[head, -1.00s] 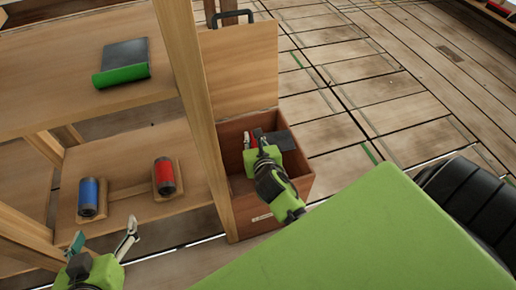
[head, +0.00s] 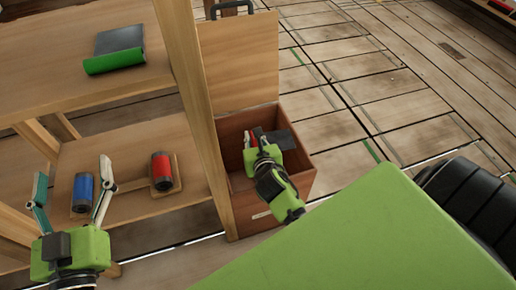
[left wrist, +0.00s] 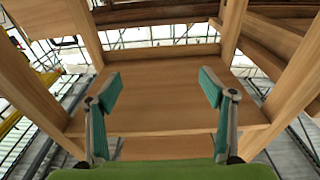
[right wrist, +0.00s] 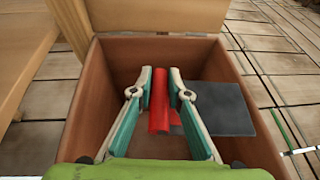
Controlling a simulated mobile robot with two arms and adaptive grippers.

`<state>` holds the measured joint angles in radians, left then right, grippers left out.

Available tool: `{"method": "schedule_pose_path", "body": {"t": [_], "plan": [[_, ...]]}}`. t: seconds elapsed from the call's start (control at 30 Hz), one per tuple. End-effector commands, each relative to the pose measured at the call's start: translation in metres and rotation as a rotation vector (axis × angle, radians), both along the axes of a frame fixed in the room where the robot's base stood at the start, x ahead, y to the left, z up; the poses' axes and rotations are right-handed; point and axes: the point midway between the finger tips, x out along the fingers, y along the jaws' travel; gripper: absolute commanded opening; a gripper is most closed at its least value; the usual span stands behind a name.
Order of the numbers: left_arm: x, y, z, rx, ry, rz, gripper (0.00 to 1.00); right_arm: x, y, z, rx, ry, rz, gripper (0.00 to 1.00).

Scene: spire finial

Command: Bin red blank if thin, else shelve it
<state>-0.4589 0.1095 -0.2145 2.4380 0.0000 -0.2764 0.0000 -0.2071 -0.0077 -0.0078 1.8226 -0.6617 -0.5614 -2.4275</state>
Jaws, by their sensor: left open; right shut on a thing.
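The red blank has a red rolled edge (right wrist: 160,103) and a dark grey flat sheet (right wrist: 229,108). It is inside the wooden box (head: 302,171), whose lid stands open. My right gripper (right wrist: 160,80) reaches into the box and is shut on the red edge; the dark sheet (head: 281,139) sticks out to the right. Whether the blank touches the box floor is unclear. My left gripper (head: 72,175) is open and empty. In the head view its fingers frame a blue cylinder, but its wrist view (left wrist: 162,88) shows only bare shelf boards between them.
A green-edged dark blank (head: 115,62) lies on the upper shelf (head: 40,90). A wooden post (head: 190,90) stands between the shelves and the box.

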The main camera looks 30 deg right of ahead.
Motion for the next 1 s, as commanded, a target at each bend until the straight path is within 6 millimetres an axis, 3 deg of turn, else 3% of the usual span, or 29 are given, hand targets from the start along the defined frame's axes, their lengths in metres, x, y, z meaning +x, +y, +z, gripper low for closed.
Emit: {"method": "schedule_pose_path", "body": {"t": [0.2,0.5,0.53,0.6,1.0], "plan": [[-0.0012,-0.0013,0.0114,-0.014,-0.052,-0.003,0.75,0.0007,0.0000,-0.0003,-0.001,-0.004,0.001,0.00],[-0.0014,-0.0013,0.0129,-0.016,-0.058,-0.003,0.75,0.0007,0.0000,-0.0002,-0.001,-0.004,0.001,0.00],[-0.0014,-0.0013,0.0129,-0.016,-0.058,-0.003,0.75,0.0007,0.0000,-0.0002,-0.001,-0.004,0.001,0.24],[-0.0014,-0.0013,0.0128,-0.016,-0.058,-0.003,0.75,0.0007,0.0001,-0.0004,-0.001,-0.003,0.001,0.36],[-0.0014,-0.0013,0.0126,-0.016,-0.057,-0.003,0.75,-0.0049,0.0018,-0.0010,0.001,0.002,0.000,0.36]]}}
